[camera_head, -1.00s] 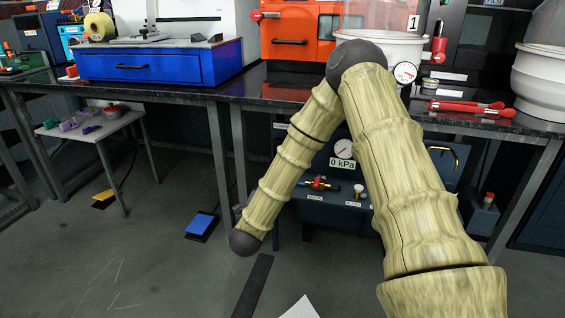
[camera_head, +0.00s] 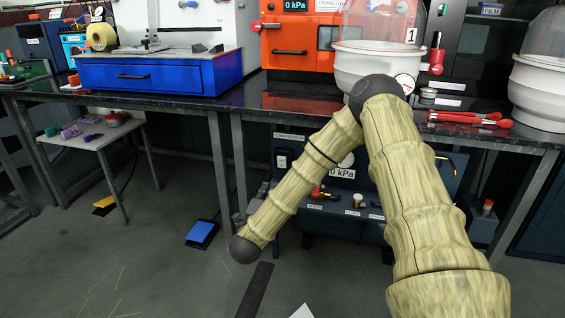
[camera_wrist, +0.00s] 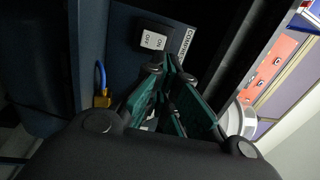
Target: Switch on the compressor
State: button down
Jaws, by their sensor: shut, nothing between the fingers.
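The compressor (camera_head: 453,203) is a dark blue unit under the bench, partly hidden by my arm. Its black and white rocker switch (camera_head: 283,159) shows left of my forearm, below a white label. In the wrist view the switch (camera_wrist: 153,41) is marked ON and OFF, beside a partly covered label strip (camera_wrist: 187,45). My gripper (camera_wrist: 167,68) has teal fingers, closed together and empty. Its tips appear just below and right of the switch in that picture; I cannot tell whether they touch the panel. In the head view my gripper is mostly hidden behind my arm.
The bench legs (camera_head: 218,165) and dark top (camera_head: 300,108) frame the compressor. A gauge reading 0 kPa (camera_head: 346,160) and valves (camera_head: 322,194) sit on its front. A blue pedal (camera_head: 201,231) lies on the floor. A blue hose (camera_wrist: 101,75) shows in the wrist view.

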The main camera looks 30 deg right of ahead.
aim_at(284, 158)
jog(key=x, duration=0.4)
jog(key=b+x, duration=0.1)
jog(key=x, duration=0.3)
jog(key=s+x, duration=0.1)
jog(key=x, duration=0.4)
jog(key=shift+w+d+r+b, duration=0.15)
jog(key=shift+d+r+b, duration=0.15)
jog(key=shift+d, duration=0.15)
